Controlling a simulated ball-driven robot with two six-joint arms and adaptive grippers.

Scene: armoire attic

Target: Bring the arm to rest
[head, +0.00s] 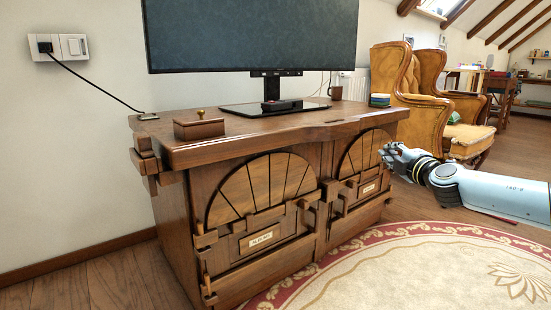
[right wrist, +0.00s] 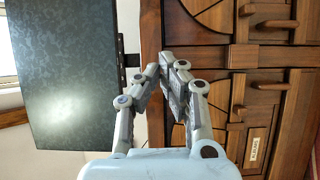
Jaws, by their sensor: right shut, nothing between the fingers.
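My right gripper (head: 389,156) comes in from the right in the head view, on a white arm. It is beside the right front of the wooden cabinet (head: 180,215), at about the height of its arched door. In the right wrist view the gripper (right wrist: 162,68) has its fingers closed together with nothing between them. The cabinet front (right wrist: 210,55) lies beyond it in that view, turned sideways. I cannot tell whether the fingers touch the cabinet. My left gripper is in neither view.
A monitor (head: 250,35) stands on the cabinet top, with a small wooden box (head: 199,125), a brown mug (head: 335,92) and a round tin (head: 379,100). Yellow armchairs (head: 395,75) stand behind my right arm. A round rug (head: 420,270) covers the floor in front, which is clear.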

